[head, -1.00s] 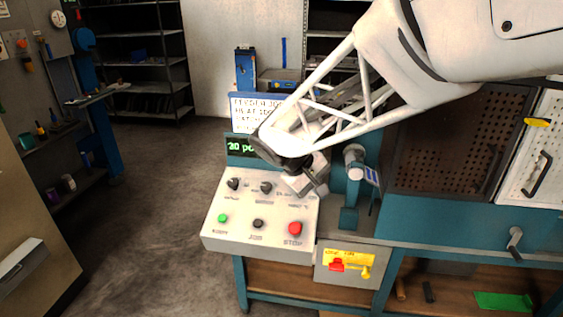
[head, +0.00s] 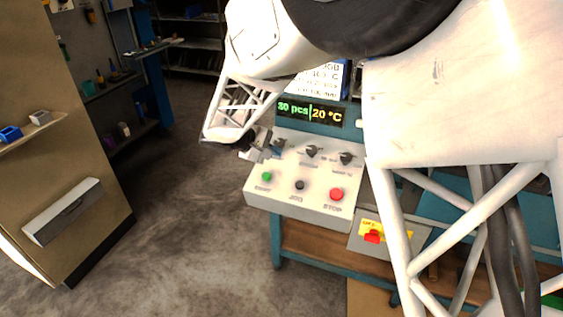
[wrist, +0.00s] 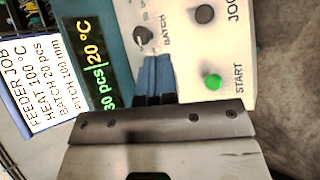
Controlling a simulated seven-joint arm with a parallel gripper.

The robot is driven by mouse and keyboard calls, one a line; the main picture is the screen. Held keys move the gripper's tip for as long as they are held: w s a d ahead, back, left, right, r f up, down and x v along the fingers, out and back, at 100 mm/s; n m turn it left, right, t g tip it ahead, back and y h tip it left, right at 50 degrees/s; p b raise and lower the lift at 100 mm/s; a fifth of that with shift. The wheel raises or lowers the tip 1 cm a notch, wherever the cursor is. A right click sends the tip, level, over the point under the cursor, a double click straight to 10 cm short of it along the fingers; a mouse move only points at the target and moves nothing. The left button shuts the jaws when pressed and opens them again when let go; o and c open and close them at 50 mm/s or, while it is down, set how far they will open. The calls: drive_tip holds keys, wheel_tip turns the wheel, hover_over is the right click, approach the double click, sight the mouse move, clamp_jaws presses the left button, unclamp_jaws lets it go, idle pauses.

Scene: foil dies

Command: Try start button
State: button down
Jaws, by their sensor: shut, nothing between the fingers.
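The sloped white control panel (head: 258,198) carries the green START button (head: 266,176) at its lower left. The START button also shows in the wrist view (wrist: 213,82), to the right of my fingers. A black JOG button (head: 299,185) and a red STOP button (head: 336,194) sit in the same row. My gripper (head: 262,152) is at the panel's upper left edge. In the wrist view its blue fingers (wrist: 156,62) are together and empty, with their tips close to the BATCH knob (wrist: 143,35); I cannot tell if they touch it. START looks clear of the fingers.
The display (head: 310,112) seems to read 30 pcs and 20 °C. The job sign (wrist: 38,85) lists HEAT 100 °C and BATCH 20 pcs. A yellow plate with a red switch (head: 372,237) is below right. My arm hides the machine's right side. A tan cabinet (head: 60,130) stands left.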

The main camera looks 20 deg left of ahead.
sight(265, 179)
drive_tip(key=shift+n+t, duration=0.5)
drive_tip(key=a, duration=0.1)
drive_tip(key=a+f, duration=0.1)
drive_tip(key=a, duration=0.1)
drive_tip(key=a+f, duration=0.1)
drive_tip(key=a, duration=0.1)
drive_tip(key=shift+s, duration=0.2)
drive_tip(key=shift+f, duration=0.2)
drive_tip(key=shift+w+f, duration=0.45)
drive_tip(key=shift+f, duration=0.9)
drive_tip(key=shift+w+f, duration=0.45)
drive_tip(key=shift+f, duration=0.85)
drive_tip(key=shift+w+f, duration=0.45)
drive_tip(key=shift+f, duration=0.9)
drive_tip(key=shift+w+f, duration=0.3)
drive_tip(key=shift+f, duration=0.65)
drive_tip(key=shift+r, duration=0.15)
drive_tip(key=shift+s+r, duration=0.3)
drive_tip(key=shift+r, duration=0.45)
drive_tip(key=shift+r, duration=0.1)
drive_tip(key=shift+s+r, duration=0.25)
drive_tip(key=shift+r, duration=0.5)
drive_tip(key=shift+s+r, duration=0.25)
drive_tip(key=shift+r, duration=0.55)
drive_tip(key=shift+s+r, duration=0.25)
drive_tip(key=shift+r, duration=0.5)
